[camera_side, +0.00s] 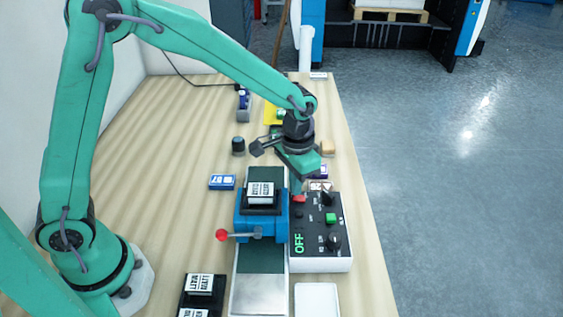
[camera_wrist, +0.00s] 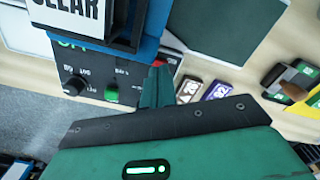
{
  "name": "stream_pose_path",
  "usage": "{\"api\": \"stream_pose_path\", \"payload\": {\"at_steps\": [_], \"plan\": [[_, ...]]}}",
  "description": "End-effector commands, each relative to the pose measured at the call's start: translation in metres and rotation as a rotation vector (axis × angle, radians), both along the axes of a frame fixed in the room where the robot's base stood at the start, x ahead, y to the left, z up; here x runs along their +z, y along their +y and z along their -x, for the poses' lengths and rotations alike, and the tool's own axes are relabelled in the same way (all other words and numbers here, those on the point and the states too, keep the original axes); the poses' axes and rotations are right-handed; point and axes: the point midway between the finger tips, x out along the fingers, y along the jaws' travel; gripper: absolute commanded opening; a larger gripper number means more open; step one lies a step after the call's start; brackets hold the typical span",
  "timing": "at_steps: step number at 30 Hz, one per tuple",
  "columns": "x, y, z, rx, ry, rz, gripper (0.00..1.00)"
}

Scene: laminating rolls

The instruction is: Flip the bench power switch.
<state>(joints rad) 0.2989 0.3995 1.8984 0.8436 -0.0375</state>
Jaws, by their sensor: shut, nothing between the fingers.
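The black-topped control box (camera_side: 318,262) stands at the right side of the bench. A small red part (camera_side: 300,198) is at the box's far left corner. Which control is the power switch, I cannot tell. My gripper (camera_side: 300,187) is shut and empty, pointing down by that corner; whether it touches is unclear. In the wrist view, my gripper (camera_wrist: 158,82) appears beside the box.
A blue press (camera_side: 262,222) with a red-knobbed lever (camera_side: 222,235) stands just left of the box. Black-and-white stamp blocks (camera_side: 201,285) lie at the front. A blue box (camera_side: 222,182) and small cartons lie around. Bare wood is left of the press.

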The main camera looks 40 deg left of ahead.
Motion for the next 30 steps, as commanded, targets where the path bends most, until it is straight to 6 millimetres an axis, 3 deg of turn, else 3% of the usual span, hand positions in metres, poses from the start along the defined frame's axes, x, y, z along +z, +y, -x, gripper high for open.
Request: {"api": "stream_pose_path", "payload": {"at_steps": [30], "plan": [[-0.0074,0.0,0.0001,0.0,0.001,0.0,0.0]]}}
